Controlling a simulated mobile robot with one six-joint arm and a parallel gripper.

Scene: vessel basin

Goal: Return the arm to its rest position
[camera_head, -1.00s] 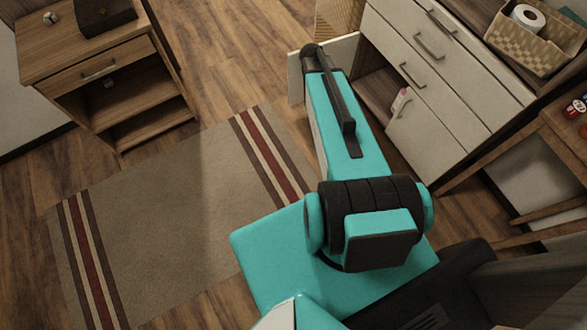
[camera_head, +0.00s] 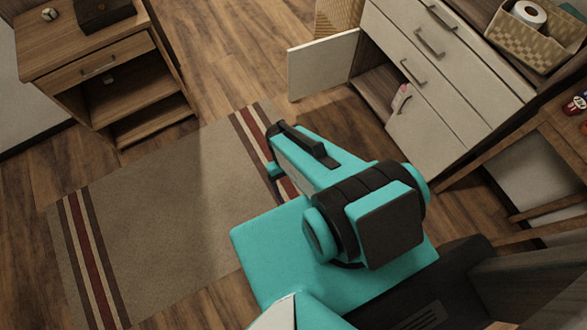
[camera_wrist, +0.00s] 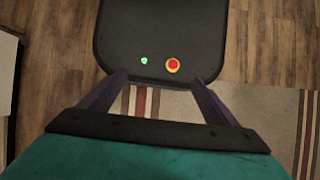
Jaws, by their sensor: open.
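My gripper (camera_wrist: 165,88) shows in the wrist view with its two dark fingers spread apart and nothing between them. Beyond the fingers is a black panel of my own base, with a red-and-yellow button and a small green light. In the head view my teal arm is folded back over my base, and its bulk hides the gripper there.
A striped rug (camera_head: 150,210) lies on the wooden floor. A white cabinet (camera_head: 440,75) at the upper right has its door (camera_head: 322,66) open, with a bottle (camera_head: 401,98) inside. A wooden nightstand (camera_head: 95,75) stands upper left. A basket (camera_head: 532,42) holds a paper roll (camera_head: 528,14).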

